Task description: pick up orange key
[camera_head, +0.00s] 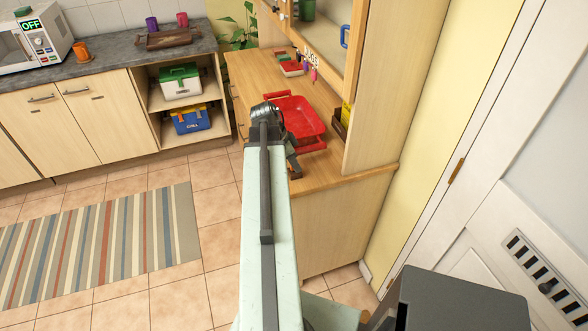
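A small group of coloured keys (310,67) hangs at the back of the wooden counter, below a white label. A purple one and a pink one show; an orange tint beside them is too small to be sure that it is the orange key. My arm reaches forward from the bottom of the view toward the counter. My gripper (292,160) appears as a dark part near the counter's front, mostly hidden behind the arm. It is apart from the keys, on the near side of the red tray. Its fingers are not clear.
A red tray (298,120) lies on the wooden counter (255,75), with a dark holder with yellow items (343,118) to its right. A tall cabinet side (385,90) bounds the counter's right. The tiled floor (215,215) left of my arm is open, with a striped rug (100,245).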

